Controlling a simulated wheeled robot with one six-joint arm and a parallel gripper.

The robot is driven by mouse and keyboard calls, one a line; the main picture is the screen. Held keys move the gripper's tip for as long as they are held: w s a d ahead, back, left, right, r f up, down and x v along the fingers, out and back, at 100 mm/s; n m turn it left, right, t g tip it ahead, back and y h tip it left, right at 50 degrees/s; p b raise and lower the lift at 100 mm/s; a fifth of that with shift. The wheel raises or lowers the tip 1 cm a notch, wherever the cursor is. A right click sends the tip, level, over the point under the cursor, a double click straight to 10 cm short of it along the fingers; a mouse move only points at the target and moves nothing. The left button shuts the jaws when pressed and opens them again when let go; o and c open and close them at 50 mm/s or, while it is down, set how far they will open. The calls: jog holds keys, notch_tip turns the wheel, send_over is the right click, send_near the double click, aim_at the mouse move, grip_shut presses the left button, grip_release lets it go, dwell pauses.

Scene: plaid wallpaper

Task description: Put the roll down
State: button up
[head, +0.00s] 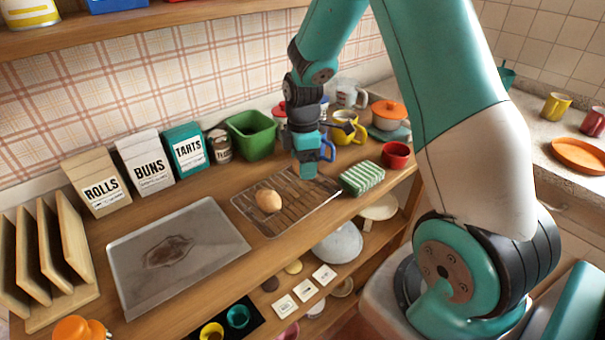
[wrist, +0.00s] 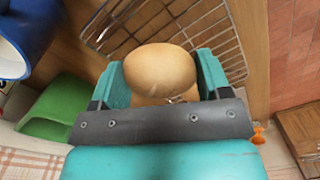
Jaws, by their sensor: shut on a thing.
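In the wrist view, my gripper (wrist: 160,80) is shut on a tan, rounded roll (wrist: 160,68), with a teal finger at each side of it. In the head view, my gripper (head: 305,172) points down over the back right part of the wire cooling rack (head: 307,200). The held roll cannot be made out between the fingers there. A tan roll (head: 268,200) shows over the rack's left part, apart from the fingertips in the picture. I cannot tell whether it is the same roll. The rack also shows behind the held roll in the wrist view (wrist: 205,25).
A stained metal tray (head: 205,235) lies left of the rack. Behind are a green bin (head: 252,138), a blue mug (head: 328,150) and a yellow mug (head: 347,130). The counter's front edge is close.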

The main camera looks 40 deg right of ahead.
aim_at(303, 184)
jog(key=shift+f, duration=2.2)
jog(key=shift+f, duration=0.2)
jog(key=o, duration=0.9)
jog(key=shift+r, duration=0.1)
jog(key=shift+r, duration=0.1)
